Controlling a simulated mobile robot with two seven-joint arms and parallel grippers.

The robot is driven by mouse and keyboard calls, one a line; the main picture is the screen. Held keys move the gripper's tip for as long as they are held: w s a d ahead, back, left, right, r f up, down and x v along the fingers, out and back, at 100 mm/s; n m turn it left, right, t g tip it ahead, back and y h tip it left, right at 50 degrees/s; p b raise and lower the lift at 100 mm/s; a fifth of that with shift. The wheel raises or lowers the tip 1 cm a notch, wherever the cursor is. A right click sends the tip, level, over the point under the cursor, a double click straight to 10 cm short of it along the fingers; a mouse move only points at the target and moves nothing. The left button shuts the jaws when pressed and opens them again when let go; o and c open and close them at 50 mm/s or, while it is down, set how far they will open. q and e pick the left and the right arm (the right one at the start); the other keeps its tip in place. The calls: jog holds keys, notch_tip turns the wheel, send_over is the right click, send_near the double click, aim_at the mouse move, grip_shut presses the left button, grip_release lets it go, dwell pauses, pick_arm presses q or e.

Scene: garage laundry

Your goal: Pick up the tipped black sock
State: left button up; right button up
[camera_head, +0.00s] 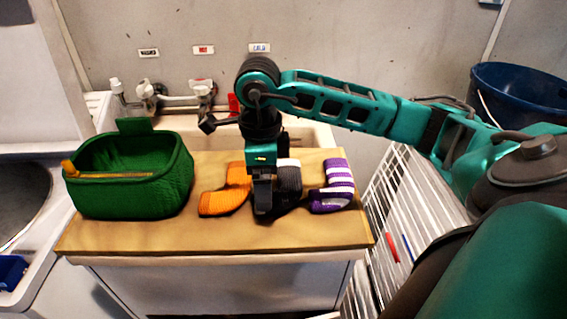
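The black sock (289,179) lies on the wooden top between an orange sock (226,191) and a purple sock with white stripes (335,186). Its upper end has a pale tip. My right gripper (263,212) points down over the left part of the black sock and hides some of it. The fingers look dark against the dark sock, so I cannot see whether they are apart or closed on it. The sock appears to rest on the top. My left gripper is not in view.
A green basket (120,190) with a yellow-orange handle stands on the left of the wooden top (220,235). A sink with taps (200,95) is behind. A white drying rack (390,220) and a dark blue bucket (520,90) are at the right. The front strip of the top is clear.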

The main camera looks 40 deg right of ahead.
aim_at(279, 185)
notch_tip(279, 185, down, 4)
jog(key=shift+w+a+f, duration=0.1)
jog(key=shift+w+f, duration=0.05)
jog(key=shift+f, duration=0.05)
jog(key=shift+c, duration=0.2)
jog(key=c, duration=1.1)
jog(key=shift+r, duration=0.2)
